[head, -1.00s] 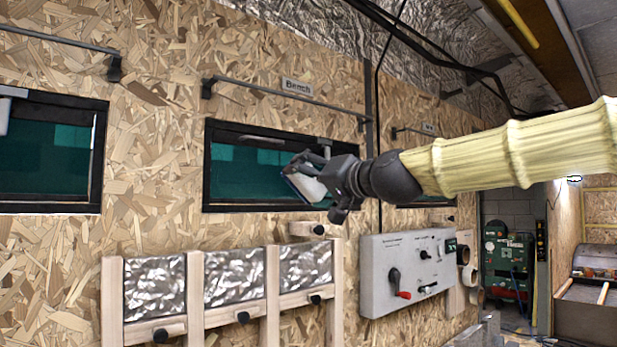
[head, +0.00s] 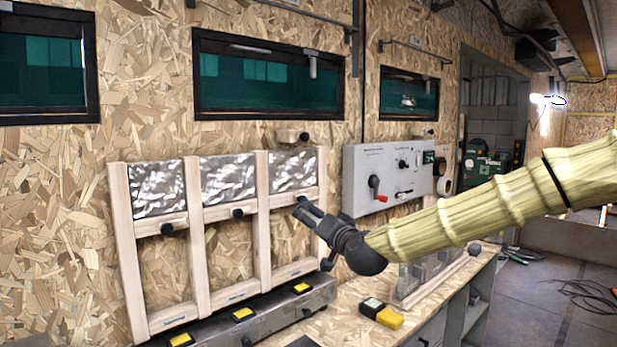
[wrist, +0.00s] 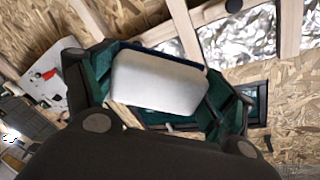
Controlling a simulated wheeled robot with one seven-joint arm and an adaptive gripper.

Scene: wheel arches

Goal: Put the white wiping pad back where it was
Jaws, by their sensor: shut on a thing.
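The white wiping pad (wrist: 158,82) is held in my gripper in the wrist view. It has a pale, rounded rectangular face with a dark blue edge. Dark green and black gripper parts flank it on both sides. In the head view my gripper (head: 306,210) is in front of the right column of the wooden frame, below the middle window (head: 270,78). The pad cannot be made out there; my gripper seems to hide it. I cannot tell which place the pad came from.
The wooden frame (head: 197,260) has foil panels and black knobs. A grey control box (head: 390,172) with a red-tipped lever is on the wall to the right. The bench (head: 345,325) below holds a yellow and black device (head: 381,313). Rails run above the windows.

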